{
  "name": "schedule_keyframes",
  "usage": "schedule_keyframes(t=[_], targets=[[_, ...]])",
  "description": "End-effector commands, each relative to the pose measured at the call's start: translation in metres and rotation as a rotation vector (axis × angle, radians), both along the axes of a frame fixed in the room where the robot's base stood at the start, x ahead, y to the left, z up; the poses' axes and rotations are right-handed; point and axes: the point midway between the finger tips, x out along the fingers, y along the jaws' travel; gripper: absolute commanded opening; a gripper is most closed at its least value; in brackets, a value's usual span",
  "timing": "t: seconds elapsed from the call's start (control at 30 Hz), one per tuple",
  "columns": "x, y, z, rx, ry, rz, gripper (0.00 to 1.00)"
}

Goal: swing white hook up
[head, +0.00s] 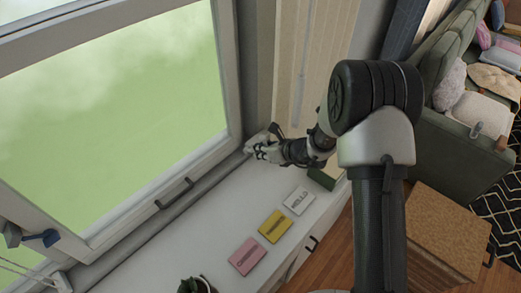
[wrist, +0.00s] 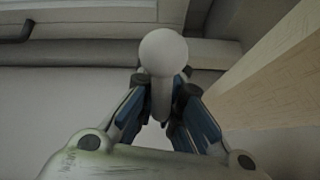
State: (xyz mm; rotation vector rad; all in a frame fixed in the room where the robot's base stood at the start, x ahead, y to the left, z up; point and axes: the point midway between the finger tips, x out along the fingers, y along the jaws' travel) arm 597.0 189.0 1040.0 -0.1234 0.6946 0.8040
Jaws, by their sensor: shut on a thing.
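The white hook (wrist: 163,53) shows in the wrist view as a pale round knob with a short stem running down between the fingers. My gripper (wrist: 161,115) is shut on this stem, with a blue-padded finger on each side. In the head view, my gripper (head: 262,150) is at the far end of the white sill, by the window's lower right corner. The hook is small there and largely hidden by the fingers. Its mount cannot be made out.
The window frame (head: 228,75) rises left of my gripper; its dark handle (head: 174,193) is on the lower rail. Pink (head: 247,256), yellow (head: 275,226) and white (head: 299,201) cards lie on the sill (head: 205,228). A pale wooden panel (wrist: 268,75) stands close on the right.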

Motion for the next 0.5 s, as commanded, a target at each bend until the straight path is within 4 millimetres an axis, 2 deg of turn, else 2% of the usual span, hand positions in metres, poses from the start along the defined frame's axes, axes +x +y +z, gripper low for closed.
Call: schedule_keyframes(t=[0.07, 0.1, 0.33, 0.43, 0.5], targets=[[0.000, 0.000, 0.000, 0.001, -0.001, 0.000, 0.00], [0.000, 0.000, 0.000, 0.001, -0.001, 0.000, 0.09], [-0.001, -0.001, 0.002, 0.001, -0.001, 0.000, 0.24], [-0.005, -0.008, 0.008, 0.002, -0.002, -0.001, 0.31], [-0.011, -0.015, 0.016, 0.001, -0.003, -0.002, 0.31]])
